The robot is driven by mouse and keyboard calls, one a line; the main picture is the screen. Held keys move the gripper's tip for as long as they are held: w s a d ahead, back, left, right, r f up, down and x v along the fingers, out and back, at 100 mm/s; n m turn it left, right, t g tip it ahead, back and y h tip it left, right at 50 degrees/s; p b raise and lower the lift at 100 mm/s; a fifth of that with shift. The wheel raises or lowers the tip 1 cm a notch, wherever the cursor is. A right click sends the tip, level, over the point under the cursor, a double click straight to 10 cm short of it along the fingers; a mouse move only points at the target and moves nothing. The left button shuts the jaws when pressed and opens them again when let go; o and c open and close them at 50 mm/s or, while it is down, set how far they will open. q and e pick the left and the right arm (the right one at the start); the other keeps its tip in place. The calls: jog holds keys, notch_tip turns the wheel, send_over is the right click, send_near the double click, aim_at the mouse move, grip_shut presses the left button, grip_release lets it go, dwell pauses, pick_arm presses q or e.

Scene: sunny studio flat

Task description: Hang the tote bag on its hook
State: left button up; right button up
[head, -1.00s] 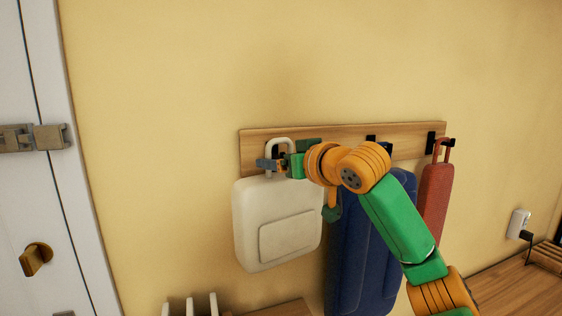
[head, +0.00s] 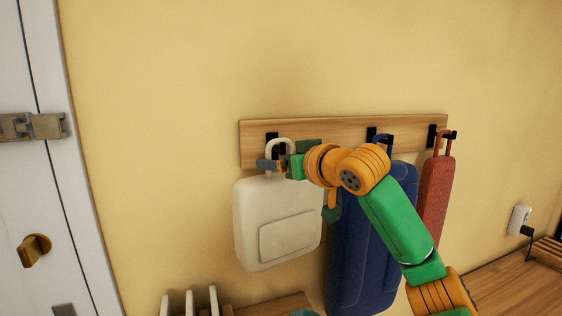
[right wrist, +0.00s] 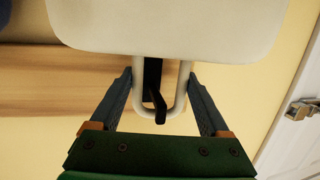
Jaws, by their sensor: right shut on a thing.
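The cream tote bag (head: 277,222) hangs upright in front of the wall at the left end of the hook rail. Its handle loop (head: 279,142) is at the leftmost black hook (head: 271,138). My right gripper (head: 277,165) is shut on the handle, just above the bag's body. In the right wrist view the fingers (right wrist: 160,76) stand on either side of the handle loop (right wrist: 140,92). The black hook (right wrist: 152,75) shows inside the loop there, with its prong tip overlapping the loop's end. Whether they touch I cannot tell. My left gripper is not in view.
A wooden rail (head: 330,132) carries the hooks. A blue bag (head: 350,270) and a red item (head: 437,195) hang to the right, the blue one partly behind my arm. A white door (head: 30,200) is at the left. White upright pieces (head: 190,303) stand below the tote.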

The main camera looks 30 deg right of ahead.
jog(key=shift+f+b, duration=0.3)
jog(key=shift+f, duration=0.05)
dwell(0.3)
jog(key=o, duration=1.5)
jog(key=shift+o, duration=0.2)
jog(key=shift+s+a, duration=0.1)
jog(key=shift+s, duration=0.3)
jog(key=s+r+b, duration=0.1)
jog(key=s+b, duration=0.2)
jog(key=s, duration=0.3)
jog(key=shift+s+r, duration=0.15)
jog(key=shift+s, duration=0.15)
